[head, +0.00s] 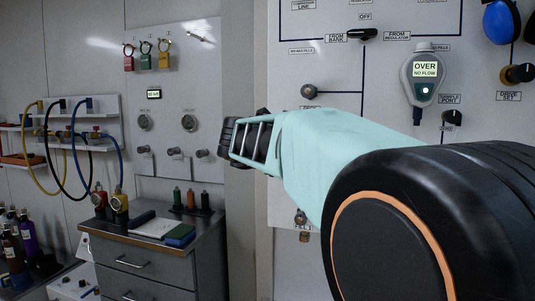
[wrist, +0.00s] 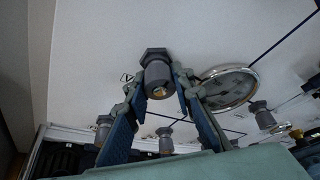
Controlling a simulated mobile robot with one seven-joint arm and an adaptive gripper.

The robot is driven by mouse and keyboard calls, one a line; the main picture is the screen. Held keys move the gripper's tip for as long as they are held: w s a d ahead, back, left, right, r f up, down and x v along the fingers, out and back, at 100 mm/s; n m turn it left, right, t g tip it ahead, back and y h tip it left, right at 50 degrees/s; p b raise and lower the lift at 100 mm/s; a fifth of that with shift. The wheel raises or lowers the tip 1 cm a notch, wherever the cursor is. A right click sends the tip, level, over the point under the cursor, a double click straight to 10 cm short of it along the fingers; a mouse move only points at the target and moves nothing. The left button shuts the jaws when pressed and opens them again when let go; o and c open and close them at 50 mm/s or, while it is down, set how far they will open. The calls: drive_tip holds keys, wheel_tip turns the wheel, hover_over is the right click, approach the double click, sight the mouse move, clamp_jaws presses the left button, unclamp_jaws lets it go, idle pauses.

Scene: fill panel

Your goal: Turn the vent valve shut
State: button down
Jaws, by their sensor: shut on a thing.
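A grey valve knob (wrist: 157,76) with a hexagonal base and a brass-coloured centre stands out from the white panel in the wrist view. My gripper (wrist: 160,92) has one blue-padded finger on each side of it and is shut on it. No label by this knob can be read, so I cannot confirm from print that it is the vent valve. In the head view my gripper (head: 248,139) is at the left edge of the white panel (head: 300,190), and my own arm hides the held knob. How far the valve is turned cannot be told.
A round gauge (wrist: 229,88) sits close to the right finger. Other knobs (wrist: 165,140) stand below. A meter (head: 424,75) reading "OVER NO FLOW" hangs on the panel. A grey drawer cabinet (head: 150,262) and hoses (head: 60,150) are at left.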

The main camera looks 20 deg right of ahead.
idle(0.5)
drive_tip(key=c, duration=1.6)
unclamp_jaws()
